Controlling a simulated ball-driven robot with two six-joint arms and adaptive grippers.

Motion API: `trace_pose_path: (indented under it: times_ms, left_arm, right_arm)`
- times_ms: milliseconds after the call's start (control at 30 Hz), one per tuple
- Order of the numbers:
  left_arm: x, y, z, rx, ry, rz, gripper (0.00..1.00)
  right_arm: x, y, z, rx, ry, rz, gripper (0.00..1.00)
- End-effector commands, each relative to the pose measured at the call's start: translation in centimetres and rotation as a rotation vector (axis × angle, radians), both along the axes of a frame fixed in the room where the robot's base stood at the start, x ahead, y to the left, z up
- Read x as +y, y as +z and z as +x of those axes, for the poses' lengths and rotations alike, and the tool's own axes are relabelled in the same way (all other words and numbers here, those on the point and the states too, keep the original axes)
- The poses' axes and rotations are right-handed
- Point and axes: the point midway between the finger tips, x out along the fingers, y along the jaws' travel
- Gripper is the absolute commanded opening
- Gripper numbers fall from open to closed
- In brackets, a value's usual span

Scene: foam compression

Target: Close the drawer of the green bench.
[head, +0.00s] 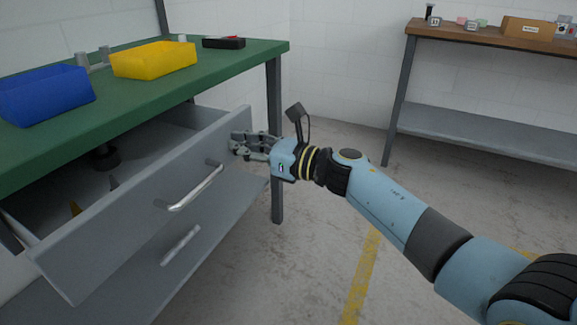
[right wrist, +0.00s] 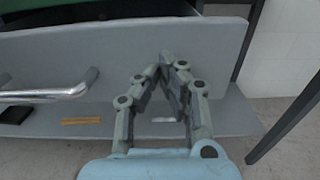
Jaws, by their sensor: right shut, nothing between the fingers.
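The green bench (head: 215,68) stands at the left with its grey drawer (head: 130,225) pulled out. The drawer front has a silver bar handle (head: 196,188), which also shows at the left of the right wrist view (right wrist: 45,94). My right gripper (head: 240,145) is shut and empty, at the right end of the open drawer's front, right of the handle. In the right wrist view its fingertips (right wrist: 170,65) meet in front of the grey panel; I cannot tell whether they touch it. My left gripper is out of view.
A blue bin (head: 45,95), a yellow bin (head: 153,61) and a black case (head: 223,43) sit on the bench top. The bench leg (head: 275,140) stands just behind my right gripper. A brown-topped table (head: 490,38) is at the back right. The floor between is clear.

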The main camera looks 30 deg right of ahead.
Motion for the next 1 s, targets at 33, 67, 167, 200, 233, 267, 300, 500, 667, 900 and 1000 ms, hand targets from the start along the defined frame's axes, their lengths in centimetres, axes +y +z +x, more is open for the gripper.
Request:
trace_pose_path:
  times_ms: [33, 67, 167, 200, 233, 267, 300, 500, 667, 900, 1000]
  left_arm:
    - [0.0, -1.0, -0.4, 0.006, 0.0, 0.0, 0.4]
    - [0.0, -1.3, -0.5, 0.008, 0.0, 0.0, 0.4]
    - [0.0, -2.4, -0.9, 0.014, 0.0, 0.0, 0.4]
    - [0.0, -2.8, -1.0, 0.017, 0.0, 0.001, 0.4]
    - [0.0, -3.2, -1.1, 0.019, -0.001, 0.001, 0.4]
    - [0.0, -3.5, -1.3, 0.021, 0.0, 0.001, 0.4]
    - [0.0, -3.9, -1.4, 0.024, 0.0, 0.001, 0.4]
    - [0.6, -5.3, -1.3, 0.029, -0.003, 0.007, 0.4]
    - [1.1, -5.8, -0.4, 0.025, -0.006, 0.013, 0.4]
    - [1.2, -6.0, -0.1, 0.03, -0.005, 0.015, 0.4]
    - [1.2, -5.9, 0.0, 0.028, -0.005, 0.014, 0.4]
  right_arm:
    - [1.0, -0.4, 1.2, -0.001, 0.0, 0.003, 0.0]
    - [1.5, -0.4, 1.9, -0.001, 0.0, 0.003, 0.0]
    - [3.1, -0.5, 4.0, 0.0, 0.0, 0.003, 0.0]
    - [3.8, -0.6, 4.7, 0.001, 0.001, 0.003, 0.0]
    - [4.2, -0.5, 5.3, 0.001, 0.001, 0.003, 0.0]
    - [4.6, -0.5, 5.9, 0.0, 0.001, 0.002, 0.0]
    - [5.2, -0.6, 6.6, 0.001, 0.001, 0.003, 0.0]
    - [7.3, -0.5, 9.4, 0.002, 0.0, 0.001, 0.0]
    - [8.4, -0.3, 10.7, 0.001, 0.001, 0.0, 0.0]
    - [9.0, 0.0, 11.6, 0.0, -0.001, 0.0, 0.0]
    - [9.0, 0.1, 11.6, -0.002, -0.002, 0.0, 0.0]
